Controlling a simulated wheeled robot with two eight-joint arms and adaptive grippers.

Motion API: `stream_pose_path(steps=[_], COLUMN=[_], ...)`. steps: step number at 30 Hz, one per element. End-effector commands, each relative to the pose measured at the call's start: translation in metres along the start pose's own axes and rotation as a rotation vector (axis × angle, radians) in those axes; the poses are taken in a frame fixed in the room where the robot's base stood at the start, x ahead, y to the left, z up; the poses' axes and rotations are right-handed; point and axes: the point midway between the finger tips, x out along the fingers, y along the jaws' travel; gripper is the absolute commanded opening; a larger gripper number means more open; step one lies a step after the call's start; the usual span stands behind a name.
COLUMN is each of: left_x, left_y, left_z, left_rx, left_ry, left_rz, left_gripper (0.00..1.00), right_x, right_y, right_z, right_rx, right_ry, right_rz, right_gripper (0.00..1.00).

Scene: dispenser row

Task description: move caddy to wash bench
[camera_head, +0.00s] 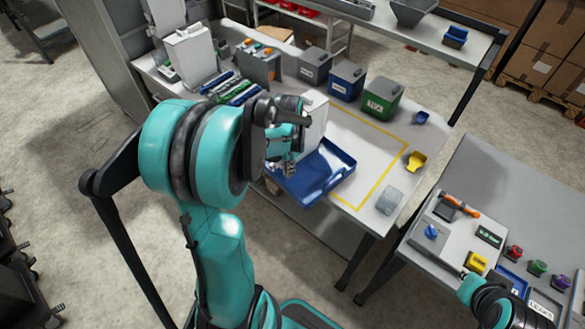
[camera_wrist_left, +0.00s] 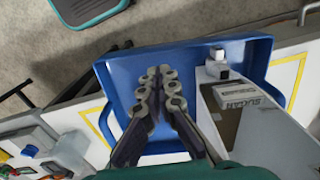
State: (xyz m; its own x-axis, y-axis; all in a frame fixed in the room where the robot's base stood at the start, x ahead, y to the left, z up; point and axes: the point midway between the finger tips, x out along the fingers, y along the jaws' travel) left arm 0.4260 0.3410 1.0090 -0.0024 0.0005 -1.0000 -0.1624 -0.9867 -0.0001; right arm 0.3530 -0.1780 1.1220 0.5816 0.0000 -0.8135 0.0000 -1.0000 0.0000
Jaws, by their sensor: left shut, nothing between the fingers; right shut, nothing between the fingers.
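My left gripper (camera_head: 290,166) is shut and empty at the blue tray (camera_head: 325,175). In the left wrist view its fingertips (camera_wrist_left: 160,84) are over the tray floor (camera_wrist_left: 190,60), beside a white container labelled SUGAR (camera_wrist_left: 255,130). That white container also shows behind my gripper in the head view (camera_head: 313,118). My right gripper (camera_head: 466,275) is small at the lower right, shut, over the right bench (camera_head: 545,215). No label marks a caddy; a grey holder with orange-topped items (camera_head: 260,66) stands at the back. I cannot tell which bench is the wash bench.
Grey (camera_head: 314,66), blue (camera_head: 346,79) and green TEA (camera_head: 382,98) bins stand along the back of the white table. A yellow scoop (camera_head: 416,161) and a clear lidded box (camera_head: 390,200) are at its right. The yellow-outlined area (camera_head: 375,150) has free room.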

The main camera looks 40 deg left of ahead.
Motion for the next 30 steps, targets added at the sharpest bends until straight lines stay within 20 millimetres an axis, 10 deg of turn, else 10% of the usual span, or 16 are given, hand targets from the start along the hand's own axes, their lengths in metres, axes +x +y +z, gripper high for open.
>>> stream_pose_path(steps=[10,30], left_x=[0.054,0.060], left_y=[0.001,0.001], left_z=[-0.001,0.020], left_rx=[0.001,-0.001], left_ry=[0.002,0.002], left_rz=[0.000,0.000], left_gripper=[0.00,0.00], right_x=[0.014,0.017], right_y=[0.000,0.000], right_z=[0.010,0.012], right_rx=[0.000,0.000], right_ry=[0.000,0.000], right_rz=[0.000,0.000], right_gripper=[0.00,0.00])
